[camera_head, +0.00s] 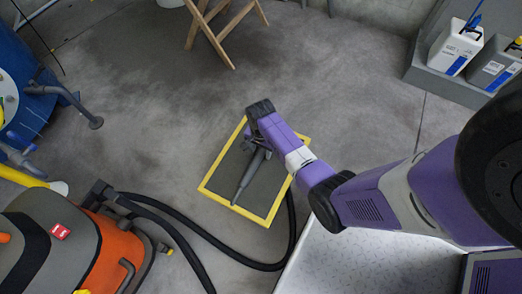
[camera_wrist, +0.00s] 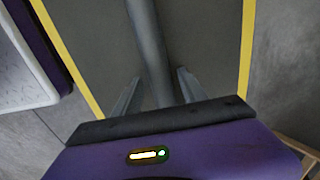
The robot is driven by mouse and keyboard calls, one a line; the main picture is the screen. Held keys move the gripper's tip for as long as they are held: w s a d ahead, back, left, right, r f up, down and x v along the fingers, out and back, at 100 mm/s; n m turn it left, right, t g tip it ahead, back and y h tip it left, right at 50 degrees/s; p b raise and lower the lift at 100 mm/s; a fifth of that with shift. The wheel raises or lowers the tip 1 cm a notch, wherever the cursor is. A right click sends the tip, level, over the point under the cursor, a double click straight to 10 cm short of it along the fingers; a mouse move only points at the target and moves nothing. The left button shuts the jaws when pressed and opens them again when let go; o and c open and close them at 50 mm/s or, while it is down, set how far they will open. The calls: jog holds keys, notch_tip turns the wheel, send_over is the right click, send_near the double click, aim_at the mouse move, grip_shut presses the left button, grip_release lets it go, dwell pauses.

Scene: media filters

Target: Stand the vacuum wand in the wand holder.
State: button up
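The vacuum wand is a grey tube (camera_head: 250,177) over the dark yellow-framed mat on the floor, in the middle of the head view. In the wrist view the wand (camera_wrist: 148,42) runs from the top edge down between my fingers. My gripper (camera_wrist: 158,88) is open, one finger on each side of the wand, with a visible gap at both sides. In the head view my purple wrist partly hides the gripper and the wand's upper end. I cannot make out a wand holder for certain in either view.
An orange and grey vacuum machine (camera_head: 55,245) stands at lower left, its black hose (camera_head: 180,238) curving past the mat (camera_head: 211,170). A pale speckled surface (camera_head: 365,268) lies at lower right. A wooden stand (camera_head: 215,35) is at the back.

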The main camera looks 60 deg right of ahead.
grip_shut()
